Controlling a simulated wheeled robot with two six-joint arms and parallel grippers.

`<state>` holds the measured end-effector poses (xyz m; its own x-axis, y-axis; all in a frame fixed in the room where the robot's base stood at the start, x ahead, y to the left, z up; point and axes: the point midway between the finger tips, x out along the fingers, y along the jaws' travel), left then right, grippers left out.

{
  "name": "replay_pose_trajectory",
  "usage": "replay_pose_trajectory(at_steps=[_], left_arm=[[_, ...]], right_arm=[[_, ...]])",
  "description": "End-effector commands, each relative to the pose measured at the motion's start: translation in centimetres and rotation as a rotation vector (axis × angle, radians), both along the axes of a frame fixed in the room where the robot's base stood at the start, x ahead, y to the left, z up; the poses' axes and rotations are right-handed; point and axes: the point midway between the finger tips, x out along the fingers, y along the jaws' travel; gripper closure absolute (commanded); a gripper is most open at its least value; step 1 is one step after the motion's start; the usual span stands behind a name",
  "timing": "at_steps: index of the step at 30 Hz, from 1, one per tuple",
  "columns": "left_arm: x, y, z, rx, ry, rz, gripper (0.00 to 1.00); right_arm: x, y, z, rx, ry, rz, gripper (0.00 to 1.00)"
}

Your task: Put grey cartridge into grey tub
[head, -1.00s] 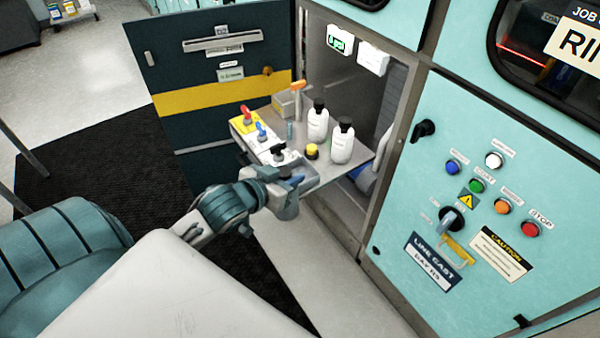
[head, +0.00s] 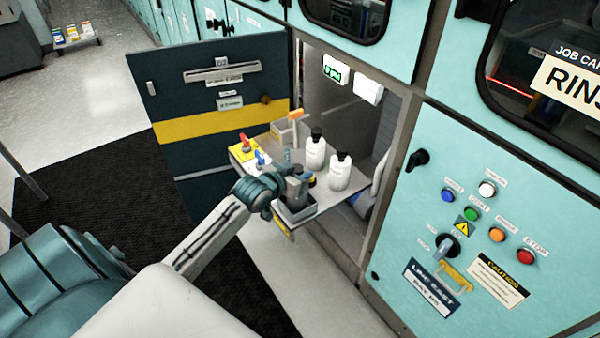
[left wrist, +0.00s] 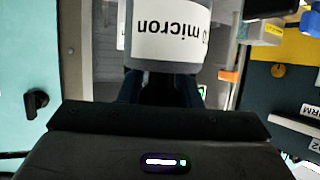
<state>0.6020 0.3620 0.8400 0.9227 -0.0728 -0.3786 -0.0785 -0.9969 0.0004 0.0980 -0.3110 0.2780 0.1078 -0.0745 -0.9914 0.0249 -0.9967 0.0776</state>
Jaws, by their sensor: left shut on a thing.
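My left gripper (head: 292,184) is at the front corner of the pull-out shelf, over the grey tub (head: 297,213). In the left wrist view my left gripper (left wrist: 160,90) is shut on the grey cartridge (left wrist: 168,57), which has a white label reading "micron". In the head view the gripper and wrist mostly hide the cartridge, and I cannot tell how far it is above or inside the tub. My right gripper is in neither view now.
The shelf (head: 345,201) also carries two white bottles with black caps (head: 315,153), a smaller grey bin (head: 287,134) with an orange-handled tool (head: 296,115), and a red-and-blue valve block (head: 243,151). The open dark cabinet door (head: 215,105) stands behind left; the teal panel is right.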

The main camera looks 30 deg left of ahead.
Motion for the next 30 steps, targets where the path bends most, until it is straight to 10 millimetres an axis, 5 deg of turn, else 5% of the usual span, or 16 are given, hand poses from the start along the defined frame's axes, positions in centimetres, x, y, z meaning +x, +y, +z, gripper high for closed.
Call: replay_pose_trajectory(at_steps=[12, 13, 16, 26, 30], left_arm=[[0.0, 0.0, -0.8, 0.001, -0.002, 0.000, 1.00], [0.0, 0.0, -0.8, 0.001, -0.001, 0.000, 0.65], [0.0, 0.0, -0.8, 0.001, -0.001, 0.000, 0.47], [0.0, 0.0, -0.4, 0.001, -0.002, 0.000, 0.47], [-1.5, 0.2, 0.0, 0.006, 0.000, -0.001, 0.47]], right_arm=[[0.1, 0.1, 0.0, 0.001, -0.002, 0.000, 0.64], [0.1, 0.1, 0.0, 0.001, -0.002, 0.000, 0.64], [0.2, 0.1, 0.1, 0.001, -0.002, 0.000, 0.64], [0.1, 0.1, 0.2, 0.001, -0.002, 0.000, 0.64], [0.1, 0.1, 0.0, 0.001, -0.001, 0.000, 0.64]])
